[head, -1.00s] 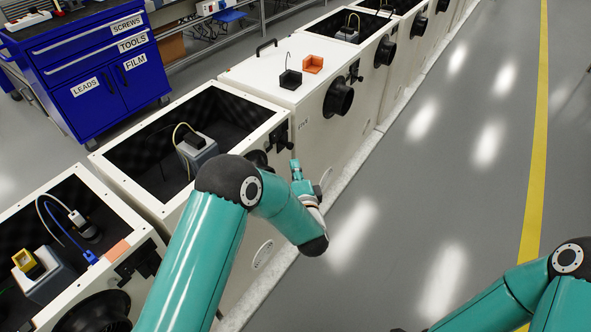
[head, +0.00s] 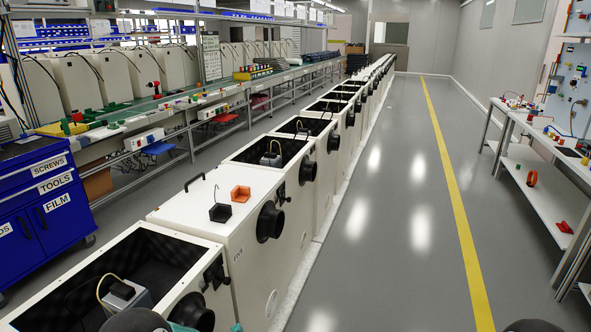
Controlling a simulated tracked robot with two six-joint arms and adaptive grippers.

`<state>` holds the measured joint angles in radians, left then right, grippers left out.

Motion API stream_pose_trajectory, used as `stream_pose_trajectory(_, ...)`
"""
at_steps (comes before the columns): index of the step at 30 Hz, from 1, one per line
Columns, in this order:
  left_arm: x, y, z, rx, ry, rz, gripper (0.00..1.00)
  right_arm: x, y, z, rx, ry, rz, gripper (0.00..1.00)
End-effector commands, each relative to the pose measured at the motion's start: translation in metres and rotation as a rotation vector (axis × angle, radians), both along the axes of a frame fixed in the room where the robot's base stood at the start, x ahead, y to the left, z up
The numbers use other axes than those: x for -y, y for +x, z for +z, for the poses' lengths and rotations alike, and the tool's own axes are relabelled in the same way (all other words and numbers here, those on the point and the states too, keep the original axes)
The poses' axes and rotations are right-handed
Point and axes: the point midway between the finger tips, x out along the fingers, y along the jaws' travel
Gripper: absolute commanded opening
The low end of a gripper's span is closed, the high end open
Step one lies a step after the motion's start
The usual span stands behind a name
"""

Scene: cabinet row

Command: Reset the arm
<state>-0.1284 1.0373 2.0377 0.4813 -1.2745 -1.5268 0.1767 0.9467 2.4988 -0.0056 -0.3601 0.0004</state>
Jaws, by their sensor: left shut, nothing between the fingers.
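Only the teal tip of my left gripper (head: 237,327) shows at the bottom edge of the head view. It is shut and empty, beside the front of the cabinet row. The dark elbow of my left arm (head: 135,320) shows at the bottom left. A small dark part of my right arm (head: 535,326) shows at the bottom right edge; my right gripper is out of the picture.
The nearest white cabinet (head: 150,232) is open with a grey device (head: 126,296) inside. The closed cabinet (head: 170,208) behind it carries a black holder (head: 220,212) and an orange one (head: 241,194). A blue tool cabinet (head: 45,205) stands left. The aisle floor (head: 385,240) is clear.

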Motion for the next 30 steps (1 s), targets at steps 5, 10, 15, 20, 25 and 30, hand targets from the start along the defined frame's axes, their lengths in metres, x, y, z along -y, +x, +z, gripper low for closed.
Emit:
stream_pose_trajectory(5,0.007,-0.073,-0.049,-0.296,-0.507,0.06,0.0,0.0,0.0,0.031,0.0,0.0,0.0,0.4)
stream_pose_trajectory(10,0.019,-0.172,-0.076,-0.631,-0.914,0.288,0.0,0.0,0.0,0.051,0.0,0.0,0.0,0.4)
stream_pose_trajectory(15,0.028,-0.26,-0.076,-0.897,-1.137,0.568,0.0,0.0,0.0,0.065,0.0,0.0,0.0,0.4)
stream_pose_trajectory(20,0.032,-0.304,-0.071,-1.019,-1.209,0.73,0.0,0.0,0.0,0.069,0.0,0.0,0.0,0.4)
stream_pose_trajectory(25,0.033,-0.313,-0.07,-1.044,-1.22,0.769,0.0,0.0,0.0,0.069,0.0,0.0,0.0,0.4)
stream_pose_trajectory(30,0.033,-0.312,-0.07,-1.041,-1.22,0.767,0.0,0.0,0.0,0.069,0.0,0.0,0.0,0.4)
